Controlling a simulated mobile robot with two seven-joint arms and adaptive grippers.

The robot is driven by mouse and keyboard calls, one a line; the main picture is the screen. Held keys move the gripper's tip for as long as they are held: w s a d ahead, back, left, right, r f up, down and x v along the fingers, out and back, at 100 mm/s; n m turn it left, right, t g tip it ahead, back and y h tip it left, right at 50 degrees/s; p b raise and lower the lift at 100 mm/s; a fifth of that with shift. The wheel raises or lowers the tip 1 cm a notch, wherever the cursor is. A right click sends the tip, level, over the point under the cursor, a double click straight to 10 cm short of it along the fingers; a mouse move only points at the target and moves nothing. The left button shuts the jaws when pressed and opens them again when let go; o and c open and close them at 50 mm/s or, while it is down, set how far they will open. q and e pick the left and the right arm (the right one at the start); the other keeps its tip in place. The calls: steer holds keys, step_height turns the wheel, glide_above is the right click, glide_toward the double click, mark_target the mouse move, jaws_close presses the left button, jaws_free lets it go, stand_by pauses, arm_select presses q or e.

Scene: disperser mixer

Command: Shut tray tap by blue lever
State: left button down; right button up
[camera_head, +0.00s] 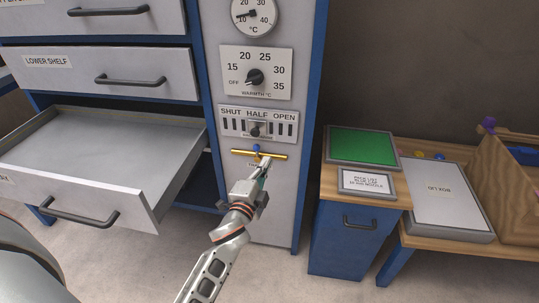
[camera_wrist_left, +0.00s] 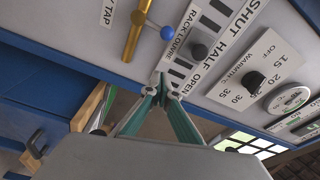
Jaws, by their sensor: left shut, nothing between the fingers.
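The tap is a horizontal brass pipe (camera_head: 272,155) low on the grey panel. Its short lever ends in a blue ball (camera_head: 256,148) that stands just above the pipe, so the lever points up across it. In the left wrist view the brass pipe (camera_wrist_left: 138,28) and blue ball (camera_wrist_left: 167,33) are clear, beside a label ending in "TAP" (camera_wrist_left: 108,11). My left gripper (camera_head: 265,163) is shut and empty, in front of the pipe in the head view. In the wrist view its closed fingertips (camera_wrist_left: 160,92) are apart from the blue ball. My right gripper is out of view.
Above the tap is a "SHUT HALF OPEN" slider plate (camera_head: 258,124), then a warmth dial (camera_head: 254,77). A tray drawer (camera_head: 85,150) stands pulled out at left. At right are a blue cabinet (camera_head: 345,240) with a green pad (camera_head: 362,146) and a low wooden table (camera_head: 475,246).

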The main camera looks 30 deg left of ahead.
arm_select(q)
steer(key=shift+s+d, duration=0.15)
steer(key=shift+s, duration=0.95)
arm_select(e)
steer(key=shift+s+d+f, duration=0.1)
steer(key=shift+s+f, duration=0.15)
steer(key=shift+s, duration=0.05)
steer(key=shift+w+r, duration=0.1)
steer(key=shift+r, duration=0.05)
